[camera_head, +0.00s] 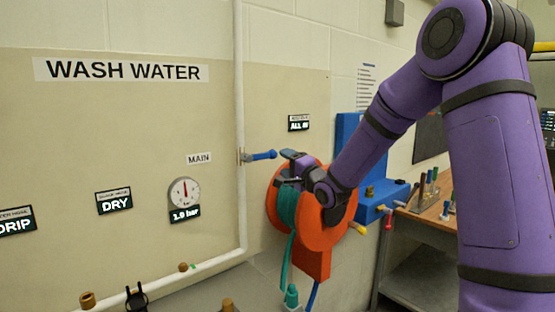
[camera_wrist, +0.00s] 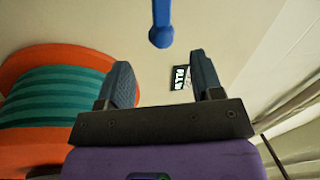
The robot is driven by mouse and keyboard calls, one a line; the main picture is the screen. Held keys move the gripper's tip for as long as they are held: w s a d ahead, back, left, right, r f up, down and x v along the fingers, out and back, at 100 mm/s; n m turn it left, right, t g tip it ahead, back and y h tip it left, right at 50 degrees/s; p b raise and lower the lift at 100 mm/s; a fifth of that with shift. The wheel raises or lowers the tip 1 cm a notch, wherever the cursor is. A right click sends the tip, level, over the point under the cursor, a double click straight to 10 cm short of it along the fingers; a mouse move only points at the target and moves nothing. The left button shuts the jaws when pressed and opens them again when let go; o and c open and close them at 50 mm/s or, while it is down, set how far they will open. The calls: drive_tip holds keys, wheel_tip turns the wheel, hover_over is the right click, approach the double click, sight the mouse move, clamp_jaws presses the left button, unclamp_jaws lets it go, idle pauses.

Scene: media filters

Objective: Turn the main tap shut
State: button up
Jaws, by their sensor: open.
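The main tap's blue lever (camera_head: 262,155) sits on the vertical white pipe, right of the MAIN label (camera_head: 199,158). It sticks out to the right, across the pipe and roughly level. My gripper (camera_head: 287,155) is just right of the lever's free end, in front of the hose reel. In the wrist view the blue lever (camera_wrist: 161,25) hangs from the top edge, its rounded end just beyond and between my two dark fingers. My gripper (camera_wrist: 160,72) is open and empty there, and I see no contact. The lever's pivot is out of the wrist view.
An orange hose reel (camera_head: 328,229) with green hose is close behind and below my gripper; it also fills the left of the wrist view (camera_wrist: 60,58). A gauge (camera_head: 184,192) reads about 1.9 bar. A blue unit (camera_head: 347,128) and wooden bench (camera_head: 445,217) stand right.

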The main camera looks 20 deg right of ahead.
drive_tip(key=shift+v, duration=1.9)
drive_tip(key=s+a+n+g+h, duration=0.1)
drive_tip(key=s+n+g+h, duration=0.2)
drive_tip(key=s, duration=1.6)
drive_tip(key=s+a+n+g+h, duration=0.1)
drive_tip(key=s+n+g+h, duration=0.2)
drive_tip(key=s+n+g, duration=0.6)
drive_tip(key=s+r+g, duration=0.1)
drive_tip(key=s+g, duration=0.1)
drive_tip(key=s, duration=0.9)
drive_tip(key=shift+s+a, duration=0.2)
drive_tip(key=shift+a, duration=0.2)
